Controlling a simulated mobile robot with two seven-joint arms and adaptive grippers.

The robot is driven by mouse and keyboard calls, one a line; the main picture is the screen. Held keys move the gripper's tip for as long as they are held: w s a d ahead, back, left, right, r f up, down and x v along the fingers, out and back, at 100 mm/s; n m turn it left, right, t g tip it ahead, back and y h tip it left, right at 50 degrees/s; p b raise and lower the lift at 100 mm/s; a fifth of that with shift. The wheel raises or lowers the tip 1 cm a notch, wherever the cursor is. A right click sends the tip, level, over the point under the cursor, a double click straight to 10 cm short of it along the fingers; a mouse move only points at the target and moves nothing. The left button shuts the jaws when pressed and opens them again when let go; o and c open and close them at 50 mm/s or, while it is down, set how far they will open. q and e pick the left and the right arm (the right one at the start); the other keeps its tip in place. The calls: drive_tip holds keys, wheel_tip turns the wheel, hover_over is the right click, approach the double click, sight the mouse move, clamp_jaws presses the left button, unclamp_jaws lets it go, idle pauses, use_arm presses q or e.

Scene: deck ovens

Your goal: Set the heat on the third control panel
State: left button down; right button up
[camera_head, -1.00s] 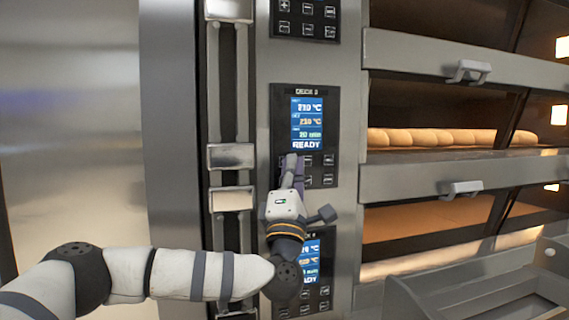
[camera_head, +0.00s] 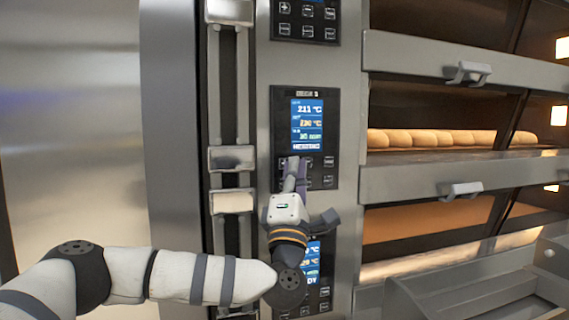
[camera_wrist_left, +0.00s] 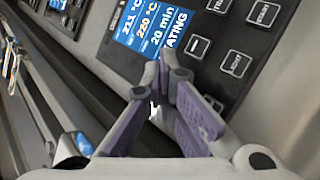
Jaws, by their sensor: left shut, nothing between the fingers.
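The third control panel (camera_head: 329,110) is a black panel on the oven's metal front, with a lit blue screen (camera_head: 307,124) above several buttons. The screen reads 211 °C, with what looks like 220 °C and 20 min below. In the left wrist view the same screen (camera_wrist_left: 150,25) ends in "...ATING". My left gripper (camera_head: 292,163) is shut and empty, its fingertips at the upper left of the button area, hiding the buttons there. It also shows in the left wrist view (camera_wrist_left: 165,75). I cannot tell whether the tips touch a button. My right gripper is not in view.
Another panel (camera_head: 306,18) sits above, and a lower panel (camera_head: 314,262) is partly behind my left arm. Oven decks with handles (camera_head: 467,72) are on the right, one holding bread loaves (camera_head: 440,138). Metal latches (camera_head: 231,158) line the left.

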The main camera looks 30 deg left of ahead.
use_arm(q)
drive_tip(key=s+d, duration=0.1)
drive_tip(key=d, duration=0.1)
drive_tip(key=s+d+p, duration=0.1)
drive_tip(key=s, duration=0.1)
drive_tip(key=shift+s+d+p, duration=0.15)
drive_tip(key=shift+d+p, duration=0.15)
drive_tip(key=shift+d, duration=0.05)
idle(1.8)
